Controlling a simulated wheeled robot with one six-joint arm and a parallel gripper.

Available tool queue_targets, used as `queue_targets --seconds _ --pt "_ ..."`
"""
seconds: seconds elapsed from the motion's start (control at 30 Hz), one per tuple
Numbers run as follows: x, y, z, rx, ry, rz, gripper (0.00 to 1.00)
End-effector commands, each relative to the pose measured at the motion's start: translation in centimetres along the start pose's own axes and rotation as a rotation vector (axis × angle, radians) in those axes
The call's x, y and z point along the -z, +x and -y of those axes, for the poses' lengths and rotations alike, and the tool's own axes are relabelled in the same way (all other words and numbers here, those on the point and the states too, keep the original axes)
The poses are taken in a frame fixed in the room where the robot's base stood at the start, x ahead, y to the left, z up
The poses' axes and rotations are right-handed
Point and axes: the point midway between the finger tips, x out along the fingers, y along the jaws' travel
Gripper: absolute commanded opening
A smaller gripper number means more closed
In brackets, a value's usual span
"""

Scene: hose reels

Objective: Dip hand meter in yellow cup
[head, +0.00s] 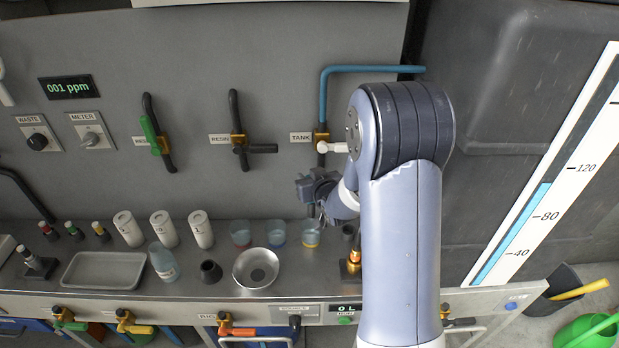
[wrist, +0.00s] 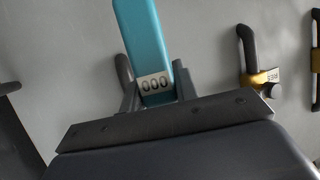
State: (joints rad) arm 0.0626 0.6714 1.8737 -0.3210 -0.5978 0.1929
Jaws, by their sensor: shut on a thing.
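In the wrist view my gripper (wrist: 155,88) is shut on the teal hand meter (wrist: 138,38), with one finger on each side of it. The meter's small display reads 000. In the head view my gripper (head: 318,190) hangs above the back right of the counter, and the meter can hardly be made out there. The yellow cup (head: 311,234), clear with a yellow band low down and bluish liquid, stands on the counter just below my gripper. Whether the meter's tip is over the cup cannot be told.
A blue-marked cup (head: 277,234) and a red-marked cup (head: 240,234) stand left of the yellow cup. A dark holder and a brass fitting (head: 354,262) stand close to my arm. The tank valve (head: 321,140) is on the wall behind.

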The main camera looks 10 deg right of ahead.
Motion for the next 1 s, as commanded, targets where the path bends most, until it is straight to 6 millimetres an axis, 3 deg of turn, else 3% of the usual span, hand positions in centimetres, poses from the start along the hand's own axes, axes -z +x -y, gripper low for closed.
queue_targets --seconds 1.0 --pt "-4.7 1.9 0.0 0.0 -0.001 -0.001 0.0"
